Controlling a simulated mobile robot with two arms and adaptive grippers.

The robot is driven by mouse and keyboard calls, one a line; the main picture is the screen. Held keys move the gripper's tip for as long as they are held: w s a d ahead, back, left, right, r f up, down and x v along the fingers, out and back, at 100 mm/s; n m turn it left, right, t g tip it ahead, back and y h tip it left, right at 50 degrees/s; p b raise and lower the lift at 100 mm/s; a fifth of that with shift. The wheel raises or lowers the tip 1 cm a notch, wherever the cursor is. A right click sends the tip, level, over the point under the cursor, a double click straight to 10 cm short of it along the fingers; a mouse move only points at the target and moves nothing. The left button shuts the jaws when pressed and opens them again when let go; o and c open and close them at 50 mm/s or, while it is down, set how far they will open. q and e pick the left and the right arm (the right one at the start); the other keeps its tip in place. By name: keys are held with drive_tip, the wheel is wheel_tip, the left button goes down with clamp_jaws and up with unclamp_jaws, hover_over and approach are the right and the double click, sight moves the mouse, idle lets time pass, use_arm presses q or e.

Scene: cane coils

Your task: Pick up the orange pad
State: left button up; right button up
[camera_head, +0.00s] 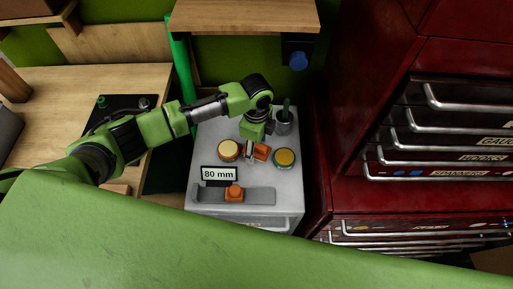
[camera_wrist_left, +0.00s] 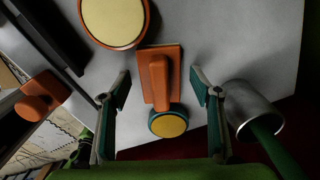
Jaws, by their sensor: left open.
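The orange pad (camera_head: 264,151), a flat plate with a raised block on it, lies on the grey cabinet top between two round discs. In the left wrist view the orange pad (camera_wrist_left: 172,58) is between and slightly beyond the fingers. My left gripper (camera_head: 249,152) is above the cabinet top beside the pad. In the left wrist view the left gripper (camera_wrist_left: 162,88) is open and empty, one finger on each side of the pad, apart from it. In the head view the gripper hides part of the pad. My right gripper does not show.
A cream disc (camera_head: 228,149) and a yellow disc (camera_head: 284,158) flank the pad. A metal cup (camera_head: 283,128) stands behind. In front are an "80 mm" sign (camera_head: 219,174) and a grey bar (camera_head: 262,196) with an orange block (camera_head: 234,192). Red drawers (camera_head: 420,190) stand at right.

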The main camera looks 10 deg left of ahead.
use_arm(q)
drive_tip(key=c, duration=1.3)
drive_tip(key=shift+r, duration=0.1)
drive_tip(key=shift+c, duration=0.2)
drive_tip(key=shift+r, duration=0.5)
wheel_tip(320, 180, up, 2)
drive_tip(key=shift+w+r, duration=0.1)
drive_tip(key=shift+r, duration=0.05)
drive_tip(key=s+r, duration=0.9)
drive_tip(key=s, duration=0.5)
drive_tip(key=shift+r, duration=0.3)
